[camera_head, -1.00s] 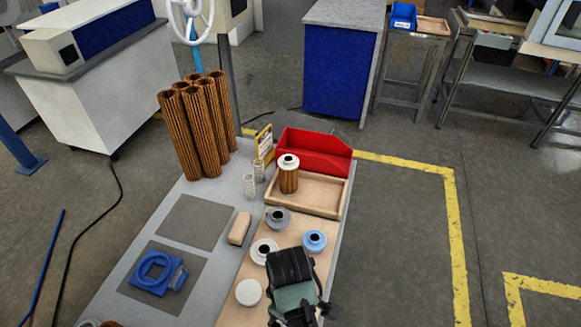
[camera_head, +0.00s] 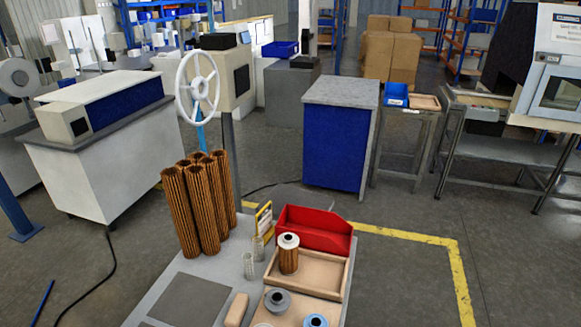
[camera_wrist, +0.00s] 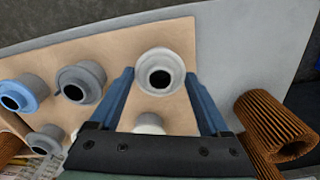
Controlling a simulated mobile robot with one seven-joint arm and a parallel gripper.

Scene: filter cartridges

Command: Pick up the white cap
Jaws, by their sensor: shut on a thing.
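In the wrist view a white cap (camera_wrist: 160,62) with a dark round hole is between the tips of my gripper (camera_wrist: 159,78). My gripper's blue fingers are shut on it, one on each side. I cannot tell whether it touches the board below. Another white piece (camera_wrist: 148,122) shows between the fingers, closer to my palm and partly hidden. My gripper is out of the head view.
A blue cap (camera_wrist: 20,88) and grey caps (camera_wrist: 82,80) stand left of my gripper on the wooden board (camera_wrist: 115,52). A brown pleated cartridge (camera_wrist: 275,130) lies at right. A wooden tray (camera_head: 318,290), red bin (camera_head: 315,228) and tall cartridges (camera_head: 200,205) stand farther back.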

